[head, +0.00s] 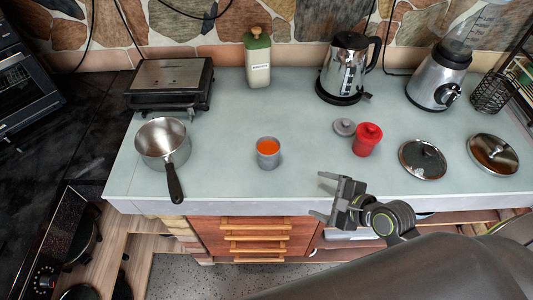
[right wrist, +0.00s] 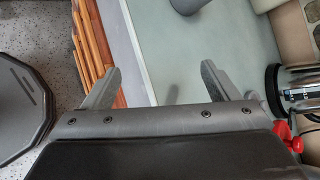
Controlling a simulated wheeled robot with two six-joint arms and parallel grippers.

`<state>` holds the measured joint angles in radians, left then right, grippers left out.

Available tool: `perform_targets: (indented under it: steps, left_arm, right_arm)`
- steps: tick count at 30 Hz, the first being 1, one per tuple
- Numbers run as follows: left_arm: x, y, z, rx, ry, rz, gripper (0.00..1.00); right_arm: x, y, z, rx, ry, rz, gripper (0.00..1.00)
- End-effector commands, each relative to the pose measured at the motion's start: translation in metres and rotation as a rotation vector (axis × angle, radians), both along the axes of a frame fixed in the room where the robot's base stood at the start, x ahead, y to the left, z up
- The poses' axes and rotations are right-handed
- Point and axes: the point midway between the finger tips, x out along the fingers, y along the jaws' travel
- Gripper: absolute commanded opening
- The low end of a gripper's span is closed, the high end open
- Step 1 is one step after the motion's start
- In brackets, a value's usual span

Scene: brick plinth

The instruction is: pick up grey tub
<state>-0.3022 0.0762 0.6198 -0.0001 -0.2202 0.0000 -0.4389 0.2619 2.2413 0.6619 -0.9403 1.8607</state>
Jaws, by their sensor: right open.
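The grey tub (head: 268,160) stands upright on the pale counter, left of its middle, with orange contents showing at its open top. In the right wrist view a grey round thing, likely the tub (right wrist: 186,5), is cut off by the top edge. My right gripper (head: 322,197) is open and empty at the counter's front edge, to the right of the tub and nearer to me, apart from it. Its two spread fingers also show in the right wrist view (right wrist: 157,75). My left gripper is not in view.
A saucepan (head: 162,140) stands left of the tub, handle toward the front. A small grey lid (head: 344,127) and a red tub (head: 367,140) are to its right, with two glass lids (head: 422,159) (head: 493,153) beyond. A grill, bottle, kettle (head: 343,68) and blender line the back.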

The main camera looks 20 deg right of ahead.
Motion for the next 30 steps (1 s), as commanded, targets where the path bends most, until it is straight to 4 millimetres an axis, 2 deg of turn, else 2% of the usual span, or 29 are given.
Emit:
perform_targets:
  steps: [6, 12, 17, 20, 30]
  left_arm:
    - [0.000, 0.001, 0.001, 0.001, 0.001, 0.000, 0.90]
    - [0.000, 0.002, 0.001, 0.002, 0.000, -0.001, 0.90]
    - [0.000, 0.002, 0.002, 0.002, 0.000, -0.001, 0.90]
    - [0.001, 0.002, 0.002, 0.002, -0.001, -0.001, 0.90]
    - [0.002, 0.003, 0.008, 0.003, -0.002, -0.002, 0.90]
  right_arm:
    - [0.019, 0.007, 0.026, 0.440, 0.067, -0.223, 0.81]
    - [0.028, 0.009, 0.041, 0.697, 0.127, -0.335, 0.81]
    - [0.034, 0.012, 0.043, 0.763, 0.144, -0.363, 0.81]
    - [0.045, 0.018, 0.039, 0.769, 0.144, -0.363, 0.81]
    - [0.100, 0.050, 0.012, 0.765, 0.145, -0.361, 0.81]
